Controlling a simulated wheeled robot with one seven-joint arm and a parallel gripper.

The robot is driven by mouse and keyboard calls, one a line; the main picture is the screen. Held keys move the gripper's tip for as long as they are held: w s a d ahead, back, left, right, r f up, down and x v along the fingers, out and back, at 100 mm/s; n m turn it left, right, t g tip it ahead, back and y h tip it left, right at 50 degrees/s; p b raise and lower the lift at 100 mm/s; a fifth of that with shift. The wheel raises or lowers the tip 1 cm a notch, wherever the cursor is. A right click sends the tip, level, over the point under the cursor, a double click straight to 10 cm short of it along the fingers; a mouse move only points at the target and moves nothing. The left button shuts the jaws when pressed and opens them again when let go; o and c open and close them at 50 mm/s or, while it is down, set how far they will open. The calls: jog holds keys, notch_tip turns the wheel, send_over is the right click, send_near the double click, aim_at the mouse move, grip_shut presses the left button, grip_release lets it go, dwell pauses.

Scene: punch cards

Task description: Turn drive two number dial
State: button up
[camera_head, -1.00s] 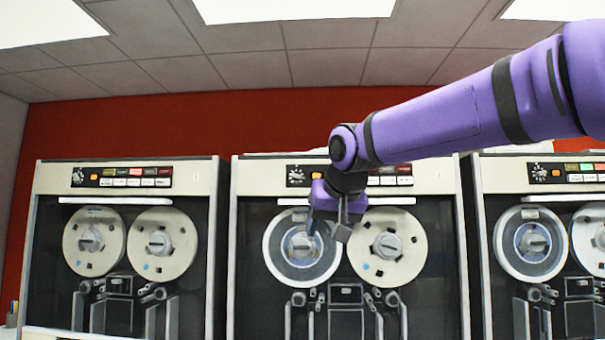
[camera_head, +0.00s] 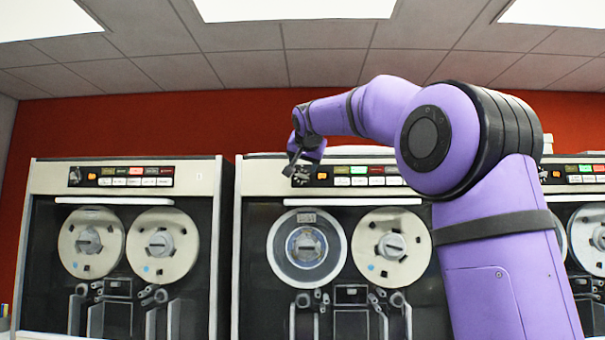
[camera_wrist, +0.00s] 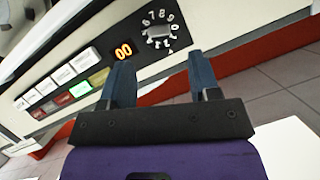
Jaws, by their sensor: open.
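The number dial (camera_wrist: 158,32) is a small grey knob on a black panel, ringed by white digits, in the wrist view. An orange display (camera_wrist: 123,51) reading "00" sits beside it. In the head view the dial (camera_head: 300,176) of the middle tape drive (camera_head: 240,215) is at the upper left of its panel, partly hidden by my gripper. My gripper (camera_wrist: 160,75) is open, its two blue-grey fingers apart and pointing toward the panel, with nothing between them. The dial lies beyond the fingertips, with a gap visible. In the head view my gripper (camera_head: 292,163) is just above the dial.
Lit and unlit buttons (camera_wrist: 65,80) run in two rows beside the display. Two tape reels (camera_head: 307,246) are below the panel. Another drive (camera_head: 125,195) stands to the left, and a third (camera_head: 575,172) is partly hidden behind my arm at right.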

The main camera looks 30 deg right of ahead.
aim_at(302, 174)
jog(key=shift+x, duration=3.05)
jog(key=c, duration=0.9)
